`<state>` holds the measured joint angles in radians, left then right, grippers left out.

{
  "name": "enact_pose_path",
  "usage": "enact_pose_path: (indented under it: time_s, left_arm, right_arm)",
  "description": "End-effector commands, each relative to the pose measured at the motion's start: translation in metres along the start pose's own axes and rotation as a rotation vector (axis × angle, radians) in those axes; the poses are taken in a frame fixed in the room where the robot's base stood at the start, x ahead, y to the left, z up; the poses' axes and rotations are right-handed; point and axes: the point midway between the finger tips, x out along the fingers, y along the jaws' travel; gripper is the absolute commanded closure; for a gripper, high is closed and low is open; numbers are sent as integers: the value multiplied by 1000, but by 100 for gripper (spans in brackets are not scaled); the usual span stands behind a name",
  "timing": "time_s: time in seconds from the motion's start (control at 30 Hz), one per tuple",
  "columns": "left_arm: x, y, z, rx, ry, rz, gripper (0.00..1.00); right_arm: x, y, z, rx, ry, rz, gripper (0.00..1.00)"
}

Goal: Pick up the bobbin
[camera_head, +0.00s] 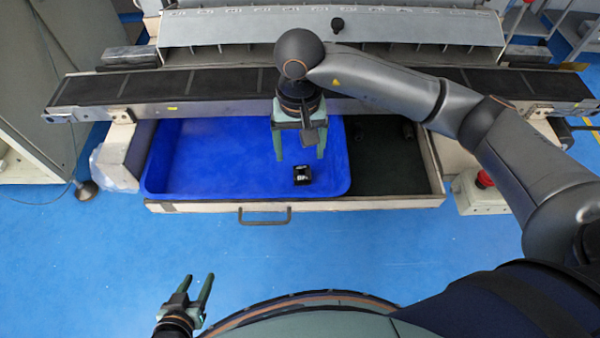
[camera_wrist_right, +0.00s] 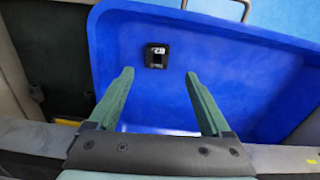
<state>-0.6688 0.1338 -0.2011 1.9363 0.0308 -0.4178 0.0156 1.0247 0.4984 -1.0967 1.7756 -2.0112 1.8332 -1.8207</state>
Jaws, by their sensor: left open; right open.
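A small black bobbin (camera_head: 302,175) with a light patch lies alone in the blue tray, near the tray's front edge. It also shows in the right wrist view (camera_wrist_right: 156,56), beyond the fingertips and between their lines. My right gripper (camera_head: 301,156) is open and empty above the tray, just behind the bobbin in the head view and apart from it. Its two green fingers also show in the right wrist view (camera_wrist_right: 160,74). My left gripper (camera_head: 199,280) is open and empty over the blue floor at the lower left, away from the tray.
The blue tray (camera_head: 215,187) sits in a pulled-out drawer with a handle (camera_head: 264,222). A dark compartment (camera_head: 385,165) is right of it. A conveyor belt (camera_head: 135,88) runs behind, under my right arm. A red button (camera_head: 485,179) stands right. The floor in front is clear.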

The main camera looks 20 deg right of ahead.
Motion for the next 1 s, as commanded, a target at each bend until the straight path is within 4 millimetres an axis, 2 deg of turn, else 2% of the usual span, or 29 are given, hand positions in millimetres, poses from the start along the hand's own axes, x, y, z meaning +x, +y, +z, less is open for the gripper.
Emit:
enact_pose_path:
  time_s: [0.1, 0.27, 0.5, 0.6, 0.87, 1.0]
  left_arm:
    - [0, -1, 0, 0, -1, -2, 50]
    - [-1, -3, 3, 0, -8, -7, 50]
    - [-4, -8, 1, -1, -4, -18, 50]
    - [-5, -8, 1, -2, -2, -18, 50]
    - [-5, -7, 2, -3, -4, -17, 50]
    - [-5, -7, 3, -3, -6, -17, 50]
  right_arm:
    - [15, 0, 0, 1, -2, 0, 18]
    - [25, 1, 0, 2, -2, 0, 18]
    - [60, 6, -2, 2, -4, 0, 18]
    - [69, 5, -2, 0, -1, -1, 18]
    - [72, 6, -3, 1, 1, -1, 18]
    - [72, 6, -3, 1, 1, -1, 32]
